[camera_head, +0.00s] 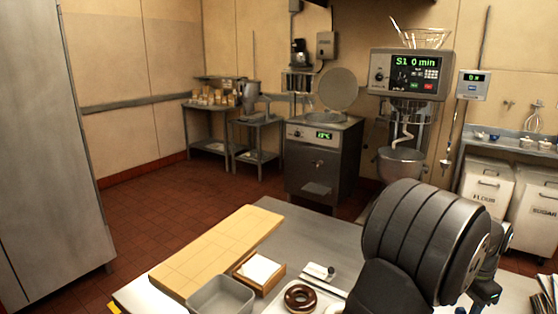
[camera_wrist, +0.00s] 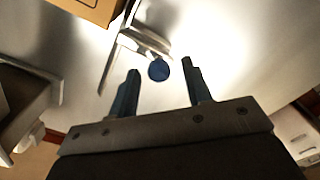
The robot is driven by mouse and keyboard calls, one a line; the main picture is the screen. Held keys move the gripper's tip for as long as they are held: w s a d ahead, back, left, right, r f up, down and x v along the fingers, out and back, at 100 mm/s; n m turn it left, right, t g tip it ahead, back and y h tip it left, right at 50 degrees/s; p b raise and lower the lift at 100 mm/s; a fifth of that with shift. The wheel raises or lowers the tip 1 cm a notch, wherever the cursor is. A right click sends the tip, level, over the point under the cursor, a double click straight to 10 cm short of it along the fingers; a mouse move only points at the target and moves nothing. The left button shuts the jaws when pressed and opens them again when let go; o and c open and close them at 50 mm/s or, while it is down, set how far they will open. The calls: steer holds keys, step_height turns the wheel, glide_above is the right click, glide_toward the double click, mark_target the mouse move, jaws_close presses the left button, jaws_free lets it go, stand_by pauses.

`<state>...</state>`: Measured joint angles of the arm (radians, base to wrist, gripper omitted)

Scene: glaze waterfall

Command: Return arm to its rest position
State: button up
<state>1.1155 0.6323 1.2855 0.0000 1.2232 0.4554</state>
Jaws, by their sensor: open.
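My gripper (camera_wrist: 160,66) shows in the wrist view with its two dark blue fingers apart and nothing between them. It points at the grey metal worktop (camera_wrist: 235,55), and a blue round knob (camera_wrist: 159,71) of a small tool shows beyond the fingers. I cannot tell the gap between fingers and knob. In the head view my dark arm fills the lower right, and the fingers cannot be made out. A chocolate-glazed donut (camera_head: 300,297) lies on a pale tray at the front of the worktop (camera_head: 305,235).
On the worktop are a long wooden board (camera_head: 220,250), a wooden box with white paper (camera_head: 259,269), a grey bin (camera_head: 220,297) and a small white holder (camera_head: 317,271). A fryer (camera_head: 322,160) and mixer (camera_head: 405,120) stand behind. The worktop's back middle is clear.

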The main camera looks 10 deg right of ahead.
steer(key=shift+w+d+r, duration=0.1)
steer(key=shift+d+r, duration=0.05)
steer(key=shift+r, duration=0.45)
step_height(320, 180, up, 16)
steer(key=f, duration=1.7)
steer(key=shift+s+a+f, duration=0.15)
steer(key=shift+s+a, duration=0.1)
steer(key=s+a, duration=0.2)
steer(key=shift+s+a+r, duration=0.4)
step_height(320, 180, up, 15)
steer(key=s+a+m, duration=0.1)
steer(key=m, duration=0.7)
steer(key=shift+a+m, duration=0.15)
steer(key=shift+m, duration=0.25)
steer(key=shift+s, duration=0.1)
